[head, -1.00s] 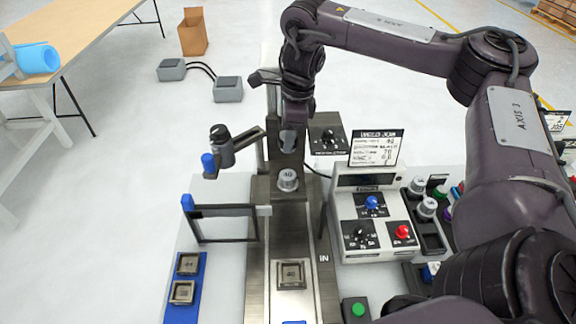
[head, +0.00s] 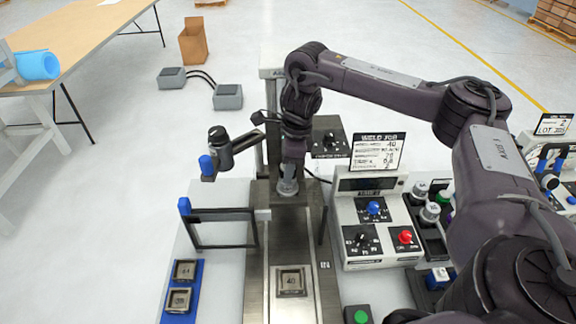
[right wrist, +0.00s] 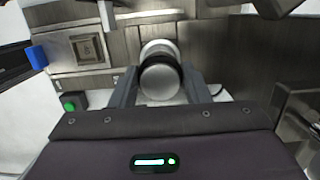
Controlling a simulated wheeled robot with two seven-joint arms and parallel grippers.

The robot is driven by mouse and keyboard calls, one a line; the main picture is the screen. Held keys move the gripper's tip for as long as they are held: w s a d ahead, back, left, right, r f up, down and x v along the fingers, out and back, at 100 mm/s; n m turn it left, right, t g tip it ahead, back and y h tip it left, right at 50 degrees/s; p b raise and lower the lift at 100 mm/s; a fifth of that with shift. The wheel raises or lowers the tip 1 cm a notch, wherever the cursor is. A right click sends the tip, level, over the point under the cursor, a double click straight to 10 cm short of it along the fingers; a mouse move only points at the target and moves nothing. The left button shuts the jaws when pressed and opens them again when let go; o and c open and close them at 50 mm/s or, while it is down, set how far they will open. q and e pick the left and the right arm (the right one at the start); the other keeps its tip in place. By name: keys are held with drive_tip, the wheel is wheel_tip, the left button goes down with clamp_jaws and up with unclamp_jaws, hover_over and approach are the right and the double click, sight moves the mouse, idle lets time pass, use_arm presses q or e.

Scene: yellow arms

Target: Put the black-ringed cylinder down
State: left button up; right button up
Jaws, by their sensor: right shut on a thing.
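The black-ringed cylinder (right wrist: 160,80) shows in the right wrist view as a silver piece with a dark band, between the two fingers of my right gripper (right wrist: 160,95). The gripper is shut on it. In the head view the gripper (head: 290,176) points down over the steel station, with the grey cylinder (head: 288,187) at its tip. Whether the cylinder's underside touches the station is hidden. My left gripper is not in view.
A steel track with a square numbered block (head: 291,281) runs in front of the station. A control box (head: 375,225) with knobs and a job card (head: 379,151) stands close on the right. Other ringed cylinders (head: 430,212) stand beyond it. A black frame (head: 222,230) stands on the left.

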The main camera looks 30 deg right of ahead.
drive_tip(key=shift+f, duration=0.15)
drive_tip(key=o, duration=1)
drive_tip(key=shift+o, duration=0.2)
wheel_tip(320, 180, up, 12)
drive_tip(key=s+d+p, duration=0.1)
drive_tip(key=p, duration=0.2)
drive_tip(key=shift+d, duration=0.25)
drive_tip(key=shift+a, duration=0.1)
